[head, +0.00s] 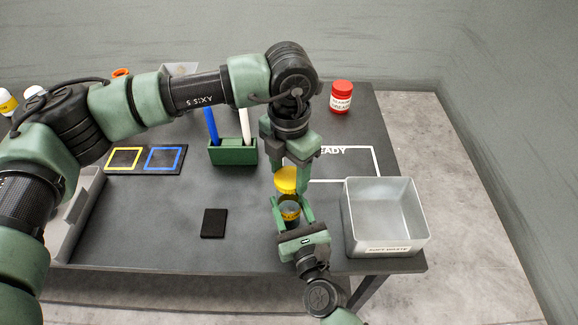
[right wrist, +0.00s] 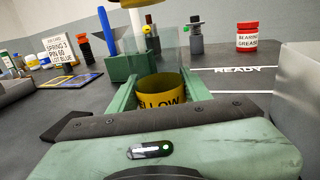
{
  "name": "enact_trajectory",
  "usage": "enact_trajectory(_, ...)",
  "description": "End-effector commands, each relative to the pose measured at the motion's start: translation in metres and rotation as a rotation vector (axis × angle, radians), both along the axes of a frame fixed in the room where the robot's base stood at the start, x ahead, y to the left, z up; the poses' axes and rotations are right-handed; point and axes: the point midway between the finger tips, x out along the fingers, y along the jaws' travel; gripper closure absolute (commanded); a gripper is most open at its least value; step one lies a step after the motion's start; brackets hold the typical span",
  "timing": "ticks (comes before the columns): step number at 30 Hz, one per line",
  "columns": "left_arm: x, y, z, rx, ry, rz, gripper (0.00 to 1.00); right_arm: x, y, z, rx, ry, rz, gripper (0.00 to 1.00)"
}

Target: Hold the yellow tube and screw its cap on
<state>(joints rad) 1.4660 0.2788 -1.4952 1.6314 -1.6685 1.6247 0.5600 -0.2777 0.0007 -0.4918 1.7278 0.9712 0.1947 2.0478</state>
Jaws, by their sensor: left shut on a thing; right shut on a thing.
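The yellow tube (head: 290,212) is upright in my right gripper (head: 291,213), near the table's front, left of the metal bin. Its yellow label band shows between the fingers in the right wrist view (right wrist: 162,92), with a clear part above it. My left gripper (head: 297,172) reaches down from above, shut on the yellow cap (head: 286,181). The cap is above the tube's top.
A metal bin (head: 384,252) stands close on the right. A green holder (head: 233,152) with a blue and a white stick is behind left. A black pad (head: 214,223) lies left. A red grease jar (head: 341,97) stands at the back.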

Motion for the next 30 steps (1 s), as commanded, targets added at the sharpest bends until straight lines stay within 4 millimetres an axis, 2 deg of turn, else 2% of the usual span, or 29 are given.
enact_trajectory(11,0.0,0.0,0.001,-0.001,-0.001,0.0,0.83,0.0,0.0,0.0,0.0,0.0,0.0,1.0)
enact_trajectory(22,0.0,0.0,-0.016,-0.002,-0.001,0.0,0.83,0.0,0.0,0.0,0.0,0.0,0.0,1.0)
enact_trajectory(30,0.0,0.0,-0.017,-0.001,-0.001,0.0,0.83,0.0,0.0,0.0,0.0,0.0,0.0,1.0)
